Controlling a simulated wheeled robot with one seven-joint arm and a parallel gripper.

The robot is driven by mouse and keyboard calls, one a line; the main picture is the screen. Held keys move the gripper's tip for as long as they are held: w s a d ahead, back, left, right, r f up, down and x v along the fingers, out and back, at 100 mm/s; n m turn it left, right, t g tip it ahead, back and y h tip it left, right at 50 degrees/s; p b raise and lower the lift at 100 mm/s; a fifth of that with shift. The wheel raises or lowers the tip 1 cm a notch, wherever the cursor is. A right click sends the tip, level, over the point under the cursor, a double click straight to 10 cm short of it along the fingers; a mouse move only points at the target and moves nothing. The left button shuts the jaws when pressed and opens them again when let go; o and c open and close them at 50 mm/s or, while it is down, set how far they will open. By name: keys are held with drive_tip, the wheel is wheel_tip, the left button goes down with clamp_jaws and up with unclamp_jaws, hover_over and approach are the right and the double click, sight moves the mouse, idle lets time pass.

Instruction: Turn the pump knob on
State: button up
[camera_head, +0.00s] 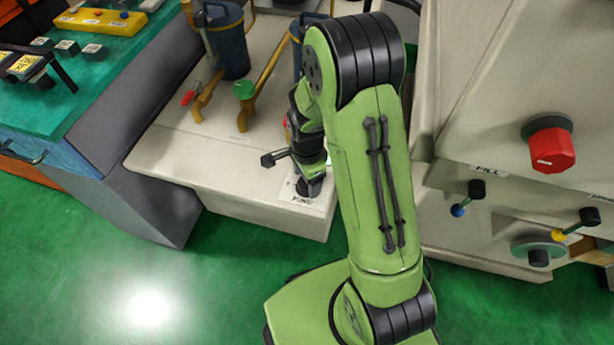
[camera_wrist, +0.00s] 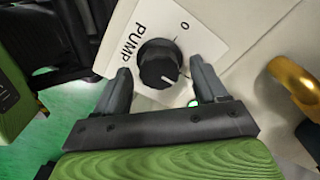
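The pump knob (camera_wrist: 159,64) is a black round knob with a white pointer line, on a white plate (camera_wrist: 203,38) lettered PUMP with a 0 mark. In the wrist view my gripper (camera_wrist: 161,76) is open, with one finger on each side of the knob and a visible gap to each. The pointer line slants toward the lower right, away from the 0. In the head view the knob (camera_head: 308,188) sits at the front edge of the beige cabinet, just below my gripper, partly hidden by it.
A red knob (camera_head: 552,150) and small levers (camera_head: 476,190) are on the right panel. Green floor lies open at the front left.

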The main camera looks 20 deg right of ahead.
drive_tip(key=shift+r, duration=0.1)
wheel_tip(320, 180, up, 16)
drive_tip(key=p, duration=0.5)
drive_tip(key=shift+f+p, duration=0.2)
drive_tip(key=shift+p, duration=0.1)
